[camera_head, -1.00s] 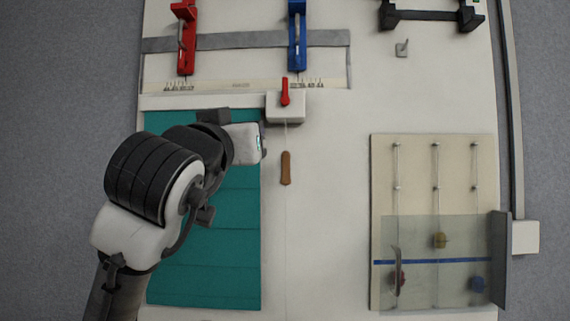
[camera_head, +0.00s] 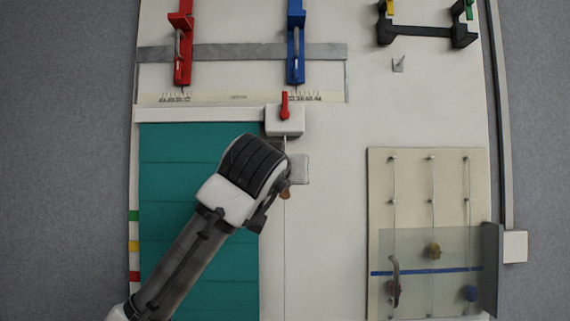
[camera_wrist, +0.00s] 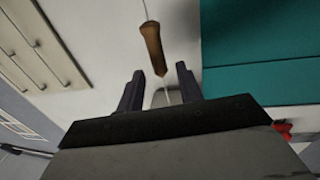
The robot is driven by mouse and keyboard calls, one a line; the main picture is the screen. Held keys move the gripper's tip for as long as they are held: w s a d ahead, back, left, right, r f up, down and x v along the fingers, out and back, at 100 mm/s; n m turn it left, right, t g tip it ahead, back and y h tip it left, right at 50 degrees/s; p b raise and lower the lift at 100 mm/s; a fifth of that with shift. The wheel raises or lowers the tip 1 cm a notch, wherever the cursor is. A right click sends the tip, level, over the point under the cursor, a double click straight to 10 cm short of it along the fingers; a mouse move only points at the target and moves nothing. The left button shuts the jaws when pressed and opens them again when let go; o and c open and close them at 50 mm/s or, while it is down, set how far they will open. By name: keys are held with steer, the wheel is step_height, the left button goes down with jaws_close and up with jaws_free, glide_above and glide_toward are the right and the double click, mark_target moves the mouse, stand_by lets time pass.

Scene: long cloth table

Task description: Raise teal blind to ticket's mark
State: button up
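The teal blind (camera_head: 180,215) hangs flat in ribbed panels at left in the head view, and its edge shows in the wrist view (camera_wrist: 255,85). Green (camera_head: 134,215), yellow (camera_head: 134,246) and red (camera_head: 134,277) marks line its left side. A thin cord runs from a white box with a red lever (camera_head: 285,106) to a wooden pull (camera_wrist: 152,47). In the head view my arm mostly hides the pull. My gripper (camera_wrist: 158,80) is open; the pull is just beyond the fingertips, the cord between the fingers. I cannot make out a ticket.
Red (camera_head: 181,45) and blue (camera_head: 296,45) slider units stand at the back. A dark rack (camera_head: 425,32) and a small hook (camera_head: 398,64) are at back right. A rod board (camera_head: 412,205) with a translucent panel is at right. The surface between cord and board is clear.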

mark_target(285, 194)
steer(key=shift+w+d+p, duration=0.15)
steer(key=shift+w+p, duration=0.05)
steer(key=shift+w, duration=0.75)
steer(key=shift+w+d+p, duration=0.15)
steer(key=shift+w+p, duration=0.05)
steer(key=shift+w, duration=0.75)
jaws_close()
